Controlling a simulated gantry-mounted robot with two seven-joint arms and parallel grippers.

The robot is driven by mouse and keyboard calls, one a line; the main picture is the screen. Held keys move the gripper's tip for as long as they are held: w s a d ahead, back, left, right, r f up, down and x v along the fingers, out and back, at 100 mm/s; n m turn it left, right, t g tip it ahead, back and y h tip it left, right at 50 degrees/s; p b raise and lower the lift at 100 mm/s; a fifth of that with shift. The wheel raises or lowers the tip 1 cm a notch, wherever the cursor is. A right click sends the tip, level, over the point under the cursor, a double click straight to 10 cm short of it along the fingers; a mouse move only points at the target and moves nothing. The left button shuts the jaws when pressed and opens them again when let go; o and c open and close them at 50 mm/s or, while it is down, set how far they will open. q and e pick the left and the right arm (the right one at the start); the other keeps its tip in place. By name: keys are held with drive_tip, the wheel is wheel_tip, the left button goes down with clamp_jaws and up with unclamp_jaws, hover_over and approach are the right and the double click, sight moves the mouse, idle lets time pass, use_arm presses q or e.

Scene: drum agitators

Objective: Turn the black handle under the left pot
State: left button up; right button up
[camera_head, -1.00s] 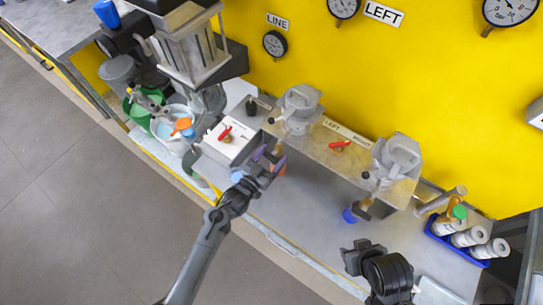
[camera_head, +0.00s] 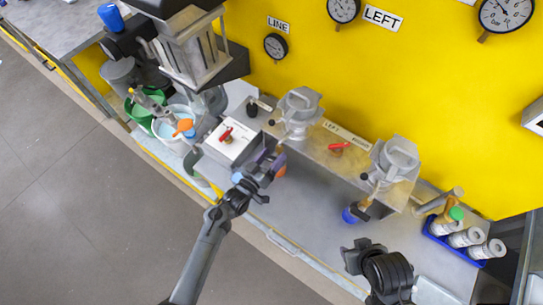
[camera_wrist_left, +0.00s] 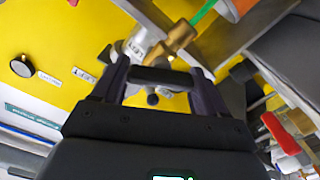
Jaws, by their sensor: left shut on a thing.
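The left pot (camera_head: 299,108) is a grey lidded vessel on the steel bench, with a brass valve (camera_wrist_left: 178,42) below it in the left wrist view. The black handle (camera_wrist_left: 160,76) lies across between the two fingers of my left gripper (camera_wrist_left: 162,82), which is shut on it. In the head view my left gripper (camera_head: 266,164) is under and in front of the left pot and hides the handle. My right gripper (camera_head: 360,253) is low at the right, away from both pots; its fingertips are not clear.
A white box with a red switch (camera_head: 228,140) is just left of my left gripper. A blue rack (camera_head: 438,239) of cylinders is at the right.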

use_arm(q)
drive_tip(key=shift+n, duration=0.5)
drive_tip(key=o, duration=1)
drive_tip(key=v, duration=1)
drive_tip(key=shift+s+a+p, duration=0.3)
